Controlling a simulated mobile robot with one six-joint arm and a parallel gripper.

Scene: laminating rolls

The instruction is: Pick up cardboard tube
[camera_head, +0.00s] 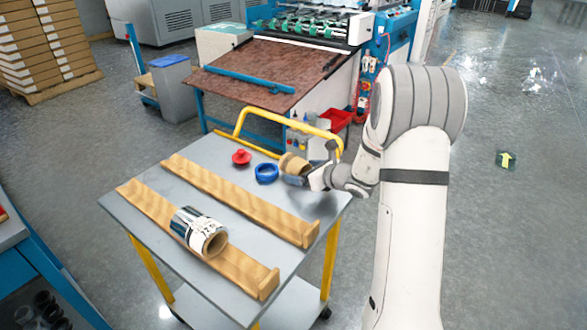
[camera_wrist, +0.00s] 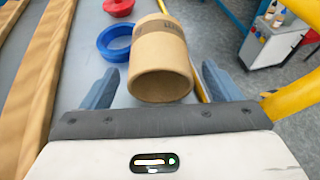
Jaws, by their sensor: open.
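The cardboard tube (camera_wrist: 161,70) is a short tan cylinder with a darker printed band near its far end. In the wrist view it lies ahead of my gripper (camera_wrist: 158,88), its near open end between the two blue-grey fingers, with a gap on each side. The fingers are open and not closed on it. In the head view the tube (camera_head: 294,163) is at the far right of the grey cart top (camera_head: 215,157), with my gripper (camera_head: 300,178) right at it and partly covering it.
A blue ring (camera_head: 266,173) and a red flanged piece (camera_head: 241,157) lie left of the tube. Two wooden rails (camera_head: 240,200) run along the cart, one under a silver roll (camera_head: 195,222) with a cardboard core. A yellow handle (camera_head: 290,121) rises at the cart's far edge.

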